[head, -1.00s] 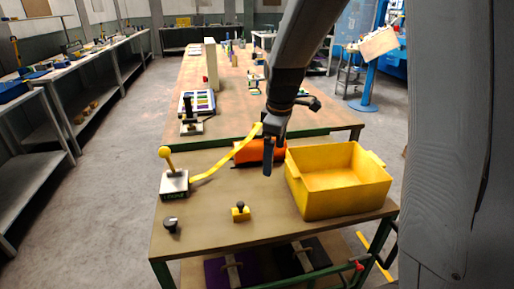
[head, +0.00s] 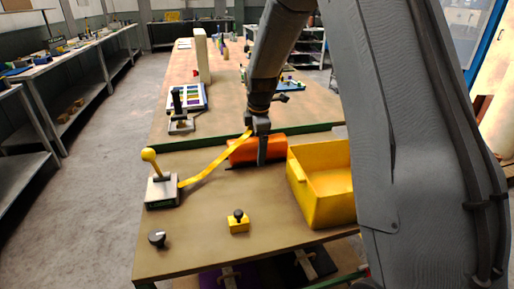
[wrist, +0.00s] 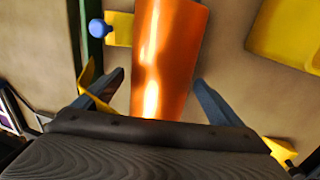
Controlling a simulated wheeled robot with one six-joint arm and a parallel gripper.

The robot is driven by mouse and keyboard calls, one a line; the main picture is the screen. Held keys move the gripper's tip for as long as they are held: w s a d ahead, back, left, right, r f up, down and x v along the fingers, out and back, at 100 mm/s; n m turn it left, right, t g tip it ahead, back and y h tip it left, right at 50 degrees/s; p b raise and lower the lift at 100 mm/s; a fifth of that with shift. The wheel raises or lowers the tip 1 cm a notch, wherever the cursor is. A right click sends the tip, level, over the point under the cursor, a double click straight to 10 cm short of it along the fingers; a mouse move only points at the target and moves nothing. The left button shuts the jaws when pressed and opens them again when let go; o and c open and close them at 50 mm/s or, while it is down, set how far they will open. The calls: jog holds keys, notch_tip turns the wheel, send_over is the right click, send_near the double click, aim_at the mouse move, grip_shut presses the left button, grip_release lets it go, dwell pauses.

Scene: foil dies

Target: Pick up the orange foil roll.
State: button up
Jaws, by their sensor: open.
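The orange foil roll (head: 243,151) lies on the near brown table, left of the yellow bin. It is shiny and also shows in the wrist view (wrist: 168,55), running up the picture. My gripper (head: 262,160) is at the roll in the head view and hides part of it. In the wrist view my gripper (wrist: 160,82) is open, with one finger on each side of the roll's lower end and gaps visible beside it. Whether the fingers touch the roll or are level with it, I cannot tell.
A yellow bin (head: 304,192) stands right of the roll. A yellow strip (head: 212,169) runs from near the roll to a press with a yellow knob (head: 162,191). A yellow stamp block (head: 238,222) and a black knob (head: 158,239) sit in front.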

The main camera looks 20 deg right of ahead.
jog(key=shift+w+f, duration=0.15)
jog(key=shift+f, duration=0.6)
jog(key=shift+c, duration=0.5)
jog(key=shift+r, duration=0.1)
jog(key=c, duration=1.6)
